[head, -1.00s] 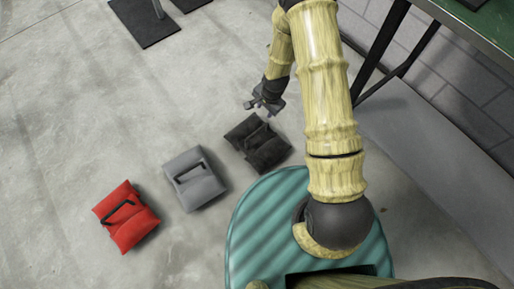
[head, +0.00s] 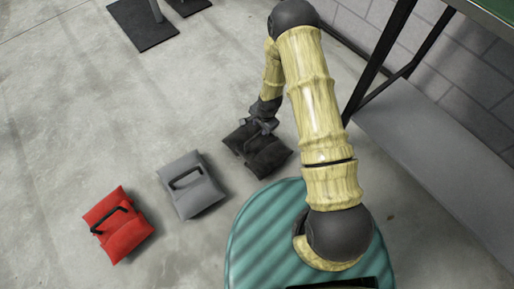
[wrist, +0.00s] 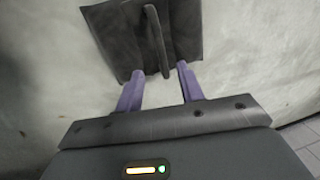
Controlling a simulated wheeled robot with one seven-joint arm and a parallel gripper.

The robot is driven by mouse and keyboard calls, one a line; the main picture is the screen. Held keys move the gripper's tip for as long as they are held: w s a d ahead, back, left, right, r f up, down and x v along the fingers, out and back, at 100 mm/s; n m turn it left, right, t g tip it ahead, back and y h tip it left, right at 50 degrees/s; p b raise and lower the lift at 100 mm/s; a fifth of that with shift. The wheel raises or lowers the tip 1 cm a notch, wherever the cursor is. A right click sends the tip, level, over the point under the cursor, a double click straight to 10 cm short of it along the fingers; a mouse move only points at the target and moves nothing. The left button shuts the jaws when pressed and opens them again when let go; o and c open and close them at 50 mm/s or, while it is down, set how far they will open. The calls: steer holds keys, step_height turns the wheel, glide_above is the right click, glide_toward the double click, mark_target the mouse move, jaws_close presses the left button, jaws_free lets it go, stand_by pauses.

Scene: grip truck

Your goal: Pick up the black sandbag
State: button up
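The black sandbag (head: 265,156) lies on the concrete floor, to the right of the grey sandbag. It also shows in the wrist view (wrist: 122,38), with its strap handle (wrist: 157,42) standing up along its middle. My gripper (head: 262,127) is at the sandbag's upper edge in the head view. In the wrist view its two purple fingers (wrist: 160,72) are spread apart, with the near end of the handle in line with the gap between them. The fingertips overlap the bag's near edge in the picture. I cannot tell whether they touch it.
A grey sandbag (head: 196,198) and a red sandbag (head: 126,240) lie in a row to the left. A table with dark legs (head: 378,58) and a grey low shelf (head: 425,150) stand at the right. Black base plates (head: 143,30) are at the top left. The floor between is clear.

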mark_target(257, 135)
steer(key=f+b, duration=0.1)
steer(key=f, duration=0.1)
steer(key=f+b, duration=0.1)
steer(key=f, duration=0.1)
steer(key=w+f, duration=0.1)
steer(key=f, duration=0.1)
steer(key=shift+a+f+b, duration=0.15)
steer(key=shift+a+b, duration=0.25)
steer(key=f+b, duration=0.3)
steer(key=w+f+b, duration=0.1)
steer(key=f, duration=0.1)
steer(key=shift+a+f, duration=0.1)
steer(key=shift+a, duration=0.15)
jaws_close()
stand_by(1.3)
steer(key=shift+w+r, duration=0.15)
steer(key=shift+r, duration=0.05)
